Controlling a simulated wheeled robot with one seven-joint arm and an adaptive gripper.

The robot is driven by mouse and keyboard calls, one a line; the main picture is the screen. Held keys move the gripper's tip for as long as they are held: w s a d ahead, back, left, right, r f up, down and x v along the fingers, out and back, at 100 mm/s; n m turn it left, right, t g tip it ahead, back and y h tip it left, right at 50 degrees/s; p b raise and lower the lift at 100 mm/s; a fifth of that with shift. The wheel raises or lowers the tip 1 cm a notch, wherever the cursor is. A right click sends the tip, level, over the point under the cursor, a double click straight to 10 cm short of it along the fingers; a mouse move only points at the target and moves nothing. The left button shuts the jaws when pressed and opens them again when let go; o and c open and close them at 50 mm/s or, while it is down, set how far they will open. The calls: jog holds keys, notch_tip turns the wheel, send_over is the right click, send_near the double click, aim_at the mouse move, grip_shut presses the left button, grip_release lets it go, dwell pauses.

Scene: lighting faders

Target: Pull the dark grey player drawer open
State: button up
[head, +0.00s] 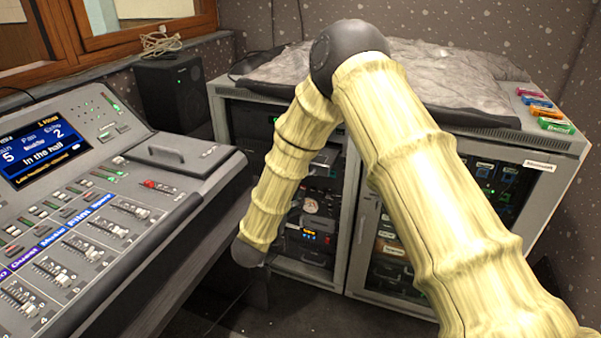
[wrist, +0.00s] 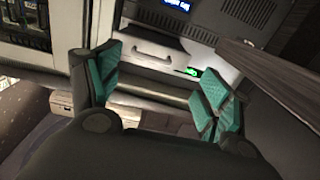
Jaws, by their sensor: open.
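In the wrist view, a grey drawer front (wrist: 145,50) with a curved bar handle (wrist: 158,48) is ahead of my gripper (wrist: 160,95). It looks mid to light grey in this light, so I cannot tell for sure that it is the dark grey player drawer. It looks shut. My gripper is open, its teal finger pads apart with nothing between them. The handle is beyond the fingertips, apart from them. In the head view, my arm reaches down before the rack's open left bay, and my gripper is not visible there.
The rack cabinet (head: 352,200) has several units in its left bay and a right door (head: 500,180). The mixing console (head: 120,215) stands close at the left. A black speaker (head: 170,88) is behind it. A green light (wrist: 191,72) shows beside the drawer front.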

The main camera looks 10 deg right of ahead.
aim_at(321, 165)
jog(key=shift+w+d+r+m+p, duration=0.1)
jog(key=shift+d+r+m+p, duration=0.2)
jog(key=shift+d+r+p, duration=0.4)
jog(key=x, duration=1)
jog(key=shift+w+d+r, duration=0.15)
